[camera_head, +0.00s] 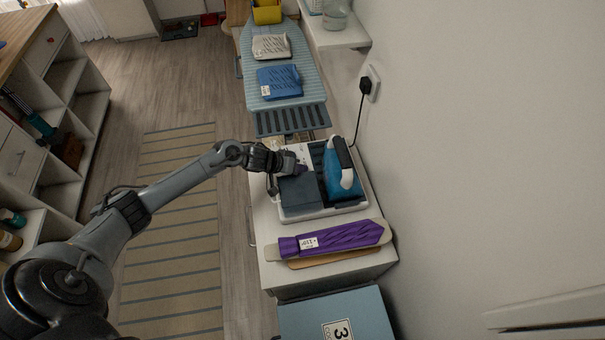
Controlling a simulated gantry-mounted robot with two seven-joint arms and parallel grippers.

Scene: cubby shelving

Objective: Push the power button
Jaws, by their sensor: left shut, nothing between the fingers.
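A steam iron station with a white base (322,212) and a dark grey top panel (301,196) sits on a white cabinet. A blue iron (341,182) with a white and black handle rests on its right side. My left gripper (302,170) is shut and empty at the back left of the station, close above its light panel. The power button cannot be made out at this size; the gripper covers part of that area. Whether the fingertips touch the panel cannot be told. My right gripper is out of view.
A purple folded umbrella or tie (335,238) lies at the cabinet's front. A blue box (337,316) stands nearer. An ironing board (305,101) with folded clothes (280,82) is behind. A black plug and cord (364,87) run down the right wall.

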